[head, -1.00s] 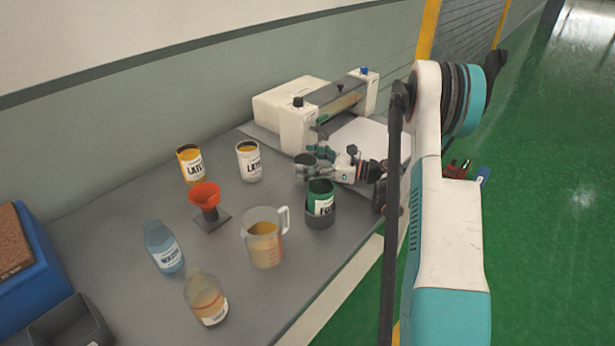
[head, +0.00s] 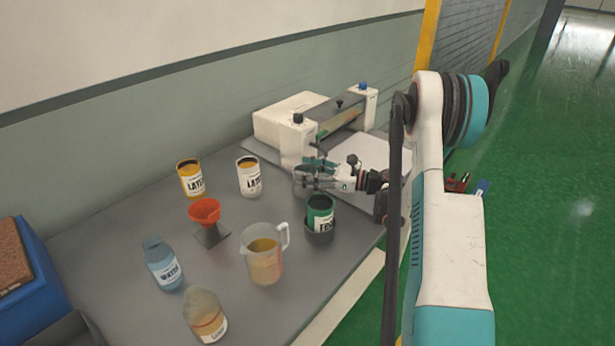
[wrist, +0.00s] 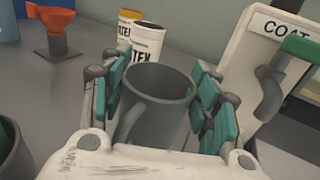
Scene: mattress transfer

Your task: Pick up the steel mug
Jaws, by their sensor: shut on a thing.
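The steel mug (head: 304,188) is a plain grey cup with an open rim, near the front of the white machine. In the wrist view the mug (wrist: 160,108) stands upright between the green finger pads, with its handle toward my palm. My gripper (head: 312,178) comes from the right and is shut on the mug, one finger on each side; it also shows in the wrist view (wrist: 160,105). The mug's inside looks empty and dark. Its base is hidden, so I cannot tell whether it touches the table.
A green can (head: 321,211) in a dark holder stands close in front of my gripper. A measuring jug (head: 264,262), an orange funnel (head: 204,211), two latex cans (head: 249,177) and two bottles (head: 163,264) stand left. The white coating machine (head: 290,128) is behind.

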